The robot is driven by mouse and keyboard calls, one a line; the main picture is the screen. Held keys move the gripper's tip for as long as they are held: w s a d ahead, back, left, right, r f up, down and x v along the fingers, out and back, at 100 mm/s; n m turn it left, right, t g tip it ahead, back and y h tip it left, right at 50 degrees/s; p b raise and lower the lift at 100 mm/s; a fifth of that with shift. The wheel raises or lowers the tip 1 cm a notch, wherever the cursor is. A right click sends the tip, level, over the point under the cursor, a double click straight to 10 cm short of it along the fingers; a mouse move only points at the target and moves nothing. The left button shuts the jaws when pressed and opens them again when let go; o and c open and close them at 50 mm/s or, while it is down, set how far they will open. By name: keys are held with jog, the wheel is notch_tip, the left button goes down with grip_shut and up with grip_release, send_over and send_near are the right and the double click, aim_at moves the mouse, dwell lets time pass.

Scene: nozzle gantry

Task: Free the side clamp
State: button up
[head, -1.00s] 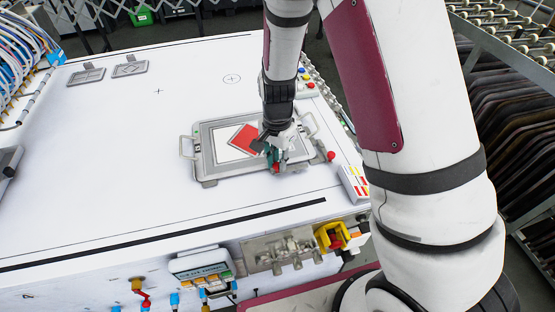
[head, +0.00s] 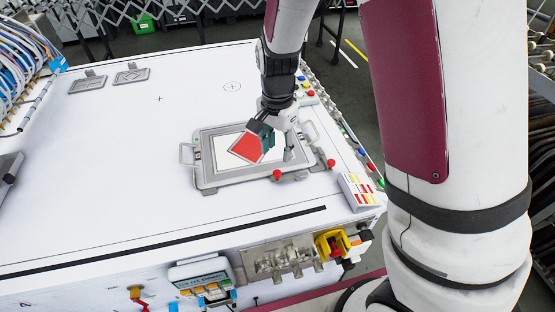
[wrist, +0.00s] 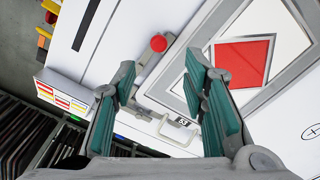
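A grey frame (head: 205,185) lies on the white table, with a handle on its left and right sides. A clamp with a red knob (head: 331,163) stands at its right side. A second red-knobbed clamp (head: 277,174) sits at its front edge. One red knob (wrist: 158,43) shows just beyond my fingertips in the wrist view; the other is not clearly visible there. My gripper (head: 278,148) is above the frame's right part, fingers apart, with nothing between the teal pads (wrist: 163,65). I cannot tell whether either clamp still presses on the frame.
A red square on white (head: 246,147) lies inside the frame. A box with coloured labels (head: 360,190) stands at the table's right front corner. A yellow holder (head: 331,243) is on the front face.

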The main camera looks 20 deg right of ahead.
jog(key=shift+r, duration=2)
jog(key=s+d+r+n+t+y, duration=0.1)
jog(key=s+r+n, duration=0.1)
jog(key=s+r, duration=0.3)
jog(key=s+d+r+n+t, duration=0.1)
jog(key=s+d+r+n, duration=0.15)
jog(key=r, duration=0.55)
jog(key=s+d+r+n+t, duration=0.1)
jog(key=s+r+n, duration=0.2)
jog(key=s, duration=0.3)
jog(key=s+d+r+n+t+h, duration=0.1)
jog(key=s+r+n+t, duration=0.1)
jog(key=s, duration=0.5)
jog(key=shift+d+r+n, duration=0.2)
jog(key=shift+r+n, duration=0.45)
jog(key=shift+n, duration=0.1)
